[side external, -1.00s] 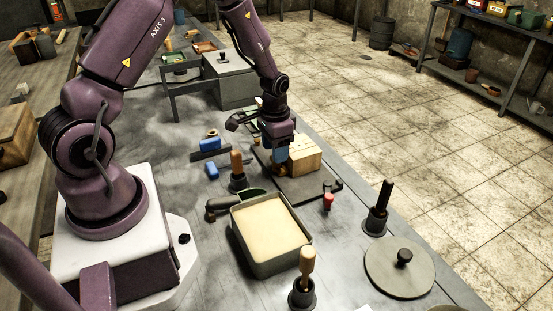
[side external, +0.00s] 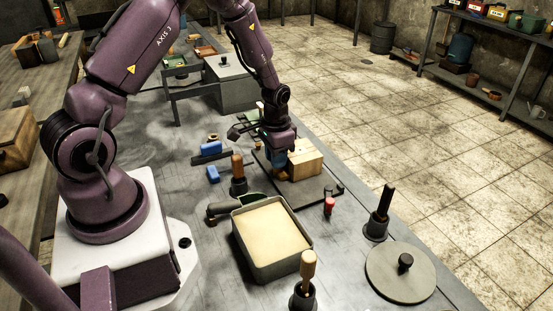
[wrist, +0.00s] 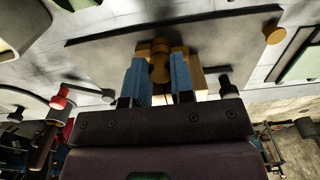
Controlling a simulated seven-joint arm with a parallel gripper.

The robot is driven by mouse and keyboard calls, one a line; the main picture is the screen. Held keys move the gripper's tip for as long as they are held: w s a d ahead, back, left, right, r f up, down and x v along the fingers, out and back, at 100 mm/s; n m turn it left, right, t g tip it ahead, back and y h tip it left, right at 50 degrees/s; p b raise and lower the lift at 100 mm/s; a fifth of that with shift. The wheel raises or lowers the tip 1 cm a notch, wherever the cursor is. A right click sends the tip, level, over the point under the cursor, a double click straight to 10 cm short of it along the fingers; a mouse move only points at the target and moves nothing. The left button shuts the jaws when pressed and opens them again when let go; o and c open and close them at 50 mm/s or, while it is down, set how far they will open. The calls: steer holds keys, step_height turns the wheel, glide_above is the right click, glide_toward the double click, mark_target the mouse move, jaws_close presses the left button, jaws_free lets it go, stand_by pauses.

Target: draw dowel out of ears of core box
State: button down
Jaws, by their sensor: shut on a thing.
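The core box (side external: 305,160) is a pale wooden block on a dark plate at the middle of the bench in the side view. My gripper (side external: 279,160) is low at its left side. In the wrist view my gripper (wrist: 159,72) has its two blue fingers shut on the dowel (wrist: 160,63), whose rounded brown wooden head shows between them. Wood of the core box (wrist: 201,82) shows just behind the fingers. The ears and the dowel's shaft are hidden, so I cannot tell how deep the dowel sits.
A sand-filled box (side external: 234,226) stands in front. Wooden-handled tools (side external: 238,177) and blue blocks (side external: 211,148) are to the left. A small red-topped item (side external: 329,206) is at the plate's front. A round lid (side external: 400,279) lies front right.

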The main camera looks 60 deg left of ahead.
step_height(320, 180, up, 3)
steer(key=shift+r, duration=0.1)
steer(key=s+d+r, duration=0.5)
steer(key=s+r, duration=0.7)
steer(key=s, duration=0.1)
steer(key=shift+r, duration=0.3)
